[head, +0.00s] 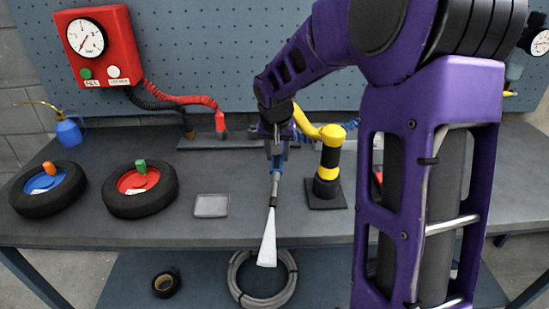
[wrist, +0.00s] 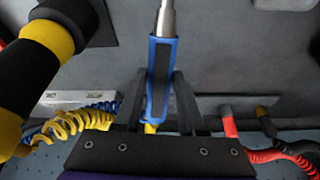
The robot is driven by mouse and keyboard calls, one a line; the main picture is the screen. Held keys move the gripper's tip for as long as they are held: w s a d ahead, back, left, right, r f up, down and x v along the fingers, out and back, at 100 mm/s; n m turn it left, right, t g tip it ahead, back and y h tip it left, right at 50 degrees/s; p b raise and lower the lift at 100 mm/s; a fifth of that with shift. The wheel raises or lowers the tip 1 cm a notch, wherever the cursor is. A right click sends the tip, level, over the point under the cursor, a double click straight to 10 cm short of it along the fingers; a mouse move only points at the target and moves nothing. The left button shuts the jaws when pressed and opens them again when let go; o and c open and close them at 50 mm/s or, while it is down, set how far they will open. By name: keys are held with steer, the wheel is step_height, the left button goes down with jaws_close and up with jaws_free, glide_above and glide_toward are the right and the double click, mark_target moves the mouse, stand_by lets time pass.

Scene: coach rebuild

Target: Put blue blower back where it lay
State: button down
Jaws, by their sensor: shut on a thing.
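The blue blower (head: 275,190) has a blue and black handle, a thin grey tube and a pale, cone-shaped end pointing to the bench's front edge. My gripper (head: 277,148) is shut on its handle, near the back of the bench. In the wrist view the blue handle (wrist: 161,75) stands between the two dark fingers of my gripper (wrist: 160,102), its tube leaving at the top. The blower appears held above the bench top; its exact height is hard to tell. The spot where it lay cannot be picked out.
A yellow and black post (head: 328,165) stands close right of the blower, with yellow and blue coiled hoses (wrist: 72,125) behind. A dark strip (head: 195,143) holds red and black hose ends. Two wheels (head: 140,190), a small grey tray (head: 211,205) and a blue oiler (head: 69,133) stand left.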

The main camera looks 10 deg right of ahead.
mark_target(270, 180)
steer(key=shift+w+a+f+n+g+y, duration=0.1)
steer(key=shift+w+f+n+g+y, duration=0.1)
steer(key=shift+w+g, duration=0.3)
steer(key=shift+w+a+f+n+g+y, duration=0.1)
steer(key=shift+w+g+y, duration=0.1)
steer(key=shift+w+g, duration=0.25)
steer(key=f+b, duration=0.1)
steer(key=f, duration=0.1)
steer(key=a+f+g+b, duration=0.1)
steer(key=f+b, duration=0.1)
steer(key=f+n+g+b, duration=0.1)
steer(key=f, duration=0.1)
steer(key=shift+w+a+b, duration=0.15)
steer(key=shift+w+b, duration=0.2)
steer(key=shift+f, duration=0.55)
stand_by(0.4)
steer(key=shift+c, duration=2.1)
jaws_free()
steer(key=shift+r, duration=0.1)
